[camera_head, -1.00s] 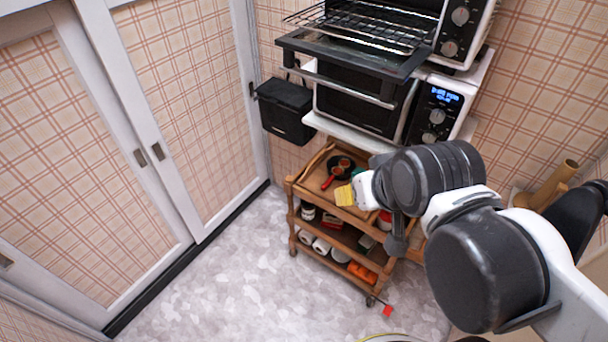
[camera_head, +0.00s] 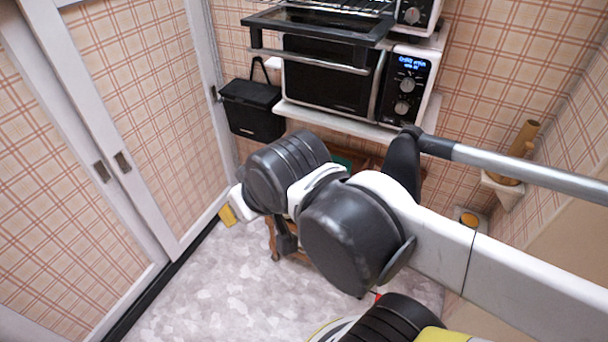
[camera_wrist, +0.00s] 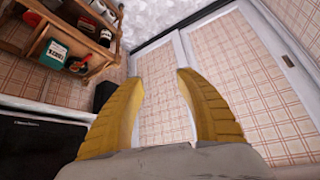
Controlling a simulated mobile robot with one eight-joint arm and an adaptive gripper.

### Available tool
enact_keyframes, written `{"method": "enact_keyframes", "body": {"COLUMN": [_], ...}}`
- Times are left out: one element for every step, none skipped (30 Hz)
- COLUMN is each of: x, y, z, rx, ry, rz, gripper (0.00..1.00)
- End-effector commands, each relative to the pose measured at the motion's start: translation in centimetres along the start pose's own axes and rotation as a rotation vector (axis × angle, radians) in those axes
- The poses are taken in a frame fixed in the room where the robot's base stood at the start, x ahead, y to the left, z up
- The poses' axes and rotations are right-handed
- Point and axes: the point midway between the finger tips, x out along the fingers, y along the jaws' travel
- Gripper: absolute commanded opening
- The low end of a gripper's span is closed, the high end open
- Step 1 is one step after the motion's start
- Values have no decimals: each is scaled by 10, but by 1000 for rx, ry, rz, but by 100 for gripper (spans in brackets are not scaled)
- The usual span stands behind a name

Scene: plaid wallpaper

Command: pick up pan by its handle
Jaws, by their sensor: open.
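In the wrist view, a small dark item with a red part (camera_wrist: 77,66) lies on the wooden cart, beside a green object; it appears to be the pan with its red handle, but it is small and blurred. In the head view my arm hides the pan. My gripper (camera_wrist: 160,77) is open, with two yellow fingers apart and nothing between them. In the head view only a yellow tip of the gripper (camera_head: 228,215) shows, to the left of the cart and in front of the sliding doors.
The wooden cart (camera_wrist: 28,47) has several shelves with items. A green object (camera_wrist: 54,52) lies on it. An oven (camera_head: 330,78) on a white shelf stands above the cart, with a black box (camera_head: 252,110) on the wall to its left. The floor (camera_head: 215,290) at front left is clear.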

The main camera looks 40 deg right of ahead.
Motion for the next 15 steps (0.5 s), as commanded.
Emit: {"method": "enact_keyframes", "body": {"x": [14, 19, 26, 32, 38, 40, 41, 43, 45, 48, 52, 58, 64, 70, 80], "y": [1, 2, 4, 6, 9, 13, 17, 21, 27, 32, 38, 45, 52, 60, 70], "z": [8, 9, 10, 10, 6, -3, -11, -18, -29, -37, -45, -57, -65, -74, -86], "rx": [4, 8, 15, 24, 38, 58, 73, 90, 111, 131, 151, 180, 202, 227, 260], "ry": [-1, -3, -5, -8, -12, -18, -23, -28, -35, -40, -46, -54, -61, -67, -75], "rz": [3, 4, 8, 12, 19, 29, 37, 46, 58, 67, 77, 91, 103, 117, 134], "gripper": [41, 41, 41, 41, 41, 41, 41, 41, 41, 41, 41, 41, 41, 41, 41]}}
